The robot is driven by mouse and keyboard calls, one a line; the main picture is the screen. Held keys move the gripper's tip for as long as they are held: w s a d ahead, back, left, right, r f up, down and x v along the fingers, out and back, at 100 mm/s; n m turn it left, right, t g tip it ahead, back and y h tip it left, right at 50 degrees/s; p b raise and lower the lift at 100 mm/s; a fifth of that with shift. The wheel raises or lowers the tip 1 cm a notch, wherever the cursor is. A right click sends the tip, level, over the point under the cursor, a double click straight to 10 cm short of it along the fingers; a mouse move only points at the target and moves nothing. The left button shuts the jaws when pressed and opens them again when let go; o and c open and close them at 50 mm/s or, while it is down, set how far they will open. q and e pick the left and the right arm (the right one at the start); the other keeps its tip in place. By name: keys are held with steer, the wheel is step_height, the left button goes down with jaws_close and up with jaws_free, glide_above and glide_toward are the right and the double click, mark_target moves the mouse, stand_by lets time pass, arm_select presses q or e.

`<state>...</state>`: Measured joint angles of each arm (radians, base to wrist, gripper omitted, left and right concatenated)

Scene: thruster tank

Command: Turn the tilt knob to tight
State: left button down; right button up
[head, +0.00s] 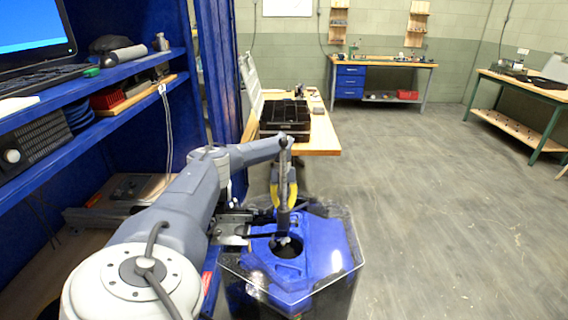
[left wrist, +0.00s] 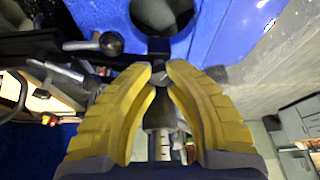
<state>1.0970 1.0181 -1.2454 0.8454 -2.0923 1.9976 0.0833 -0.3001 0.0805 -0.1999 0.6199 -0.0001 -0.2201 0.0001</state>
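My left gripper (head: 283,196), with yellow fingers, is over the back edge of the clear-covered tank (head: 342,262) with the blue top. In the left wrist view my left gripper (left wrist: 160,70) has its fingertips a short gap apart. A dark upright shaft (left wrist: 159,112) shows between the fingers; I cannot tell whether they touch it. A round dark knob with a grey rod (left wrist: 110,43) lies left of the fingertips, apart from them. I cannot tell which part is the tilt knob. My right gripper is not in view.
Blue shelves (head: 90,82) with a monitor stand at the left. A wooden bench (head: 322,136) with black bins (head: 285,116) is behind the tank. A bench with blue drawers (head: 350,81) is farther back. The floor to the right is clear.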

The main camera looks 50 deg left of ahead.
arm_select(q)
steer(key=shift+d+f+m, duration=0.1)
steer(key=shift+d+m, duration=0.1)
steer(key=shift+m, duration=0.4)
stand_by(0.4)
steer(key=shift+m+g, duration=0.4)
steer(key=shift+m, duration=0.1)
steer(key=shift+m+g+y, duration=0.3)
steer(key=shift+m+y, duration=0.5)
steer(key=shift+m, duration=0.9)
steer(key=shift+s, duration=0.1)
steer(key=c, duration=1.1)
jaws_free()
steer(key=shift+a, duration=0.1)
steer(key=v, duration=1.2)
steer(key=shift+o, duration=0.2)
